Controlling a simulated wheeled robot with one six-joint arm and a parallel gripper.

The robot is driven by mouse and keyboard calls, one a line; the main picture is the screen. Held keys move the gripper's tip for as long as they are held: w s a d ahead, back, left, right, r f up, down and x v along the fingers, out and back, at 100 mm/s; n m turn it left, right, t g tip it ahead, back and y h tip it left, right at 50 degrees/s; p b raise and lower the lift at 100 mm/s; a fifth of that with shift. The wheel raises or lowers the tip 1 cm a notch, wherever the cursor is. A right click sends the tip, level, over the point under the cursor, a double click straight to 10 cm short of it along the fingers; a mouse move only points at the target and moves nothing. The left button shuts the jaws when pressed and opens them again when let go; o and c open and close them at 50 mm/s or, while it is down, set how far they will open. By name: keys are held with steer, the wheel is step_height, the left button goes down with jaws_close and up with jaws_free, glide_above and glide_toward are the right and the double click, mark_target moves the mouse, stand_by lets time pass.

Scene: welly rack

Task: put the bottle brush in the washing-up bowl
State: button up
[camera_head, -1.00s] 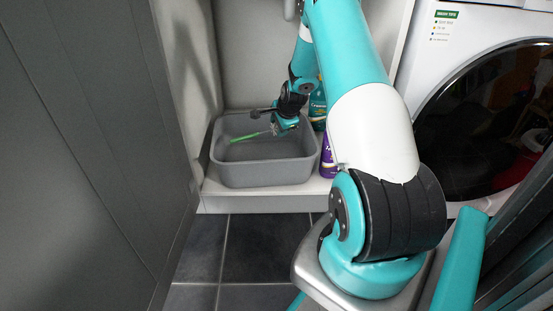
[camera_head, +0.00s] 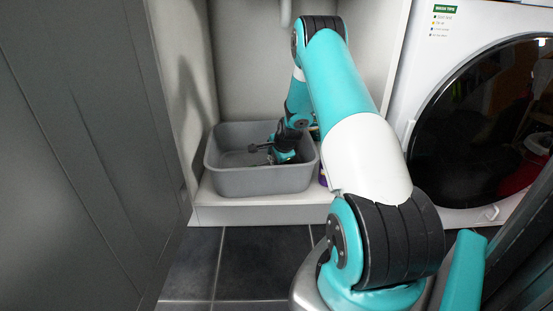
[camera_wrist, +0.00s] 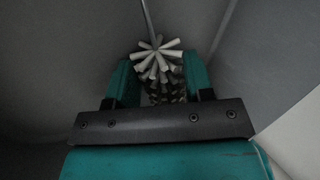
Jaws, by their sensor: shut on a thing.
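The washing-up bowl (camera_head: 262,182) is a grey open tub on the white cupboard floor. My gripper (camera_head: 284,158) is lowered inside it, towards its right side. In the wrist view my gripper (camera_wrist: 158,80) is shut on the bottle brush (camera_wrist: 157,62), whose pale bristles show between the two teal fingers. A thin stem runs away from the bristles. The bowl's grey walls (camera_wrist: 265,60) surround the gripper in the wrist view.
A purple bottle (camera_head: 323,178) stands close to the bowl's right side, mostly hidden by my arm. A white washing machine (camera_head: 425,100) is at the right. A grey door panel (camera_head: 80,150) is at the left. Dark floor tiles (camera_head: 262,262) lie clear in front.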

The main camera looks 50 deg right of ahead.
steer(key=o, duration=0.6)
steer(key=shift+f, duration=0.1)
steer(key=p+v, duration=0.7)
steer(key=v, duration=0.5)
steer(key=w+a+r+n+y, duration=0.1)
steer(key=a+r+n+y, duration=0.1)
steer(key=a+r+n, duration=0.8)
steer(key=w+a+r+n+y, duration=0.2)
steer(key=a+r, duration=0.3)
steer(key=a, duration=1.1)
steer(key=s+a+r+n+g+y, duration=0.1)
steer(key=s+a+r+n, duration=0.25)
steer(key=a, duration=0.35)
steer(key=s+a+r+n+g+y, duration=0.1)
steer(key=s+a+r+n+g, duration=0.15)
steer(key=s+a+n, duration=0.35)
steer(key=s+a+r+n, duration=0.1)
steer(key=s+a+n, duration=0.1)
steer(key=s, duration=0.3)
steer(key=s+a+r+n+g, duration=0.1)
steer(key=s+a+n, duration=0.2)
steer(key=s, duration=0.2)
steer(key=s+a+r+n+g, duration=0.1)
steer(key=s+a+r+n, duration=0.1)
steer(key=s, duration=0.3)
steer(key=shift+a+n, duration=0.55)
steer(key=shift+a, duration=0.05)
